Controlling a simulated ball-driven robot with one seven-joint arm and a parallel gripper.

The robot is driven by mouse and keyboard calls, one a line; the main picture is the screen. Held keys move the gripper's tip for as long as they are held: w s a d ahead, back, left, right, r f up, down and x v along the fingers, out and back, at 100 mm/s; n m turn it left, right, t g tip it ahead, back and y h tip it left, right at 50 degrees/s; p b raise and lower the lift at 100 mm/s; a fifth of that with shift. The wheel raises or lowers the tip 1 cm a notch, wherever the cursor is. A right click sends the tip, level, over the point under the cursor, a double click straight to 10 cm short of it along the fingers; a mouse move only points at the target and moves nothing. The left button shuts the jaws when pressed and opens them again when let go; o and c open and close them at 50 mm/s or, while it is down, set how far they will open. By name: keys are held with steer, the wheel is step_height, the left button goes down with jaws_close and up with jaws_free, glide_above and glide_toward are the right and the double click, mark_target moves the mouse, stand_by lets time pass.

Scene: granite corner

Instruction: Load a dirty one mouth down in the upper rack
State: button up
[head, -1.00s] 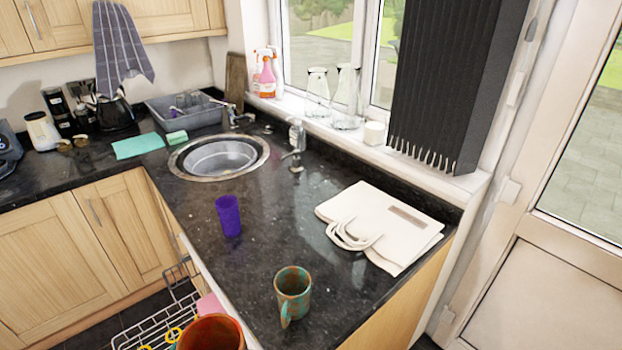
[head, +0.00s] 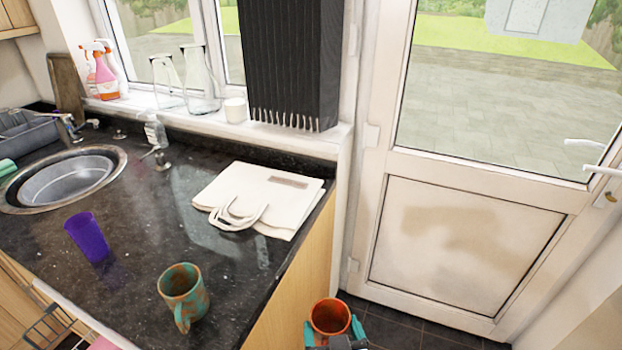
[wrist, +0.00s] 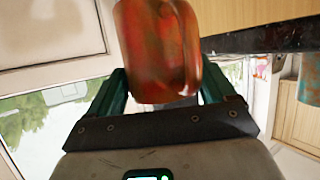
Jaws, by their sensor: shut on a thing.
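My gripper (head: 334,336) is at the bottom of the head view, its teal fingers on either side of an orange-red mug (head: 331,315). The mug is held mouth up, with its dark inside showing, clear of the counter's right end and above the floor. In the wrist view the same mug (wrist: 157,50) sits between the fingers. A teal and brown mug (head: 184,293) stands upright on the counter, handle towards me. A purple cup (head: 88,238) stands left of it. A wire rack (head: 48,328) shows only partly at the lower left; its contents are hidden.
The dark granite counter (head: 140,235) holds a cream folded bag (head: 245,190) and a round sink (head: 65,180). Glass jugs (head: 200,85) and spray bottles (head: 103,72) stand on the sill. A white door (head: 460,235) closes the right side. Dark tiled floor (head: 400,335) lies below it.

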steer(key=d+f+b, duration=0.1)
steer(key=d+f, duration=0.3)
steer(key=d, duration=0.3)
steer(key=d+f+m+h+b, duration=0.1)
steer(key=d+f, duration=0.3)
steer(key=d, duration=0.4)
steer(key=shift+d+f+m+h, duration=0.15)
steer(key=shift+d+m+h, duration=0.15)
steer(key=shift+s, duration=0.1)
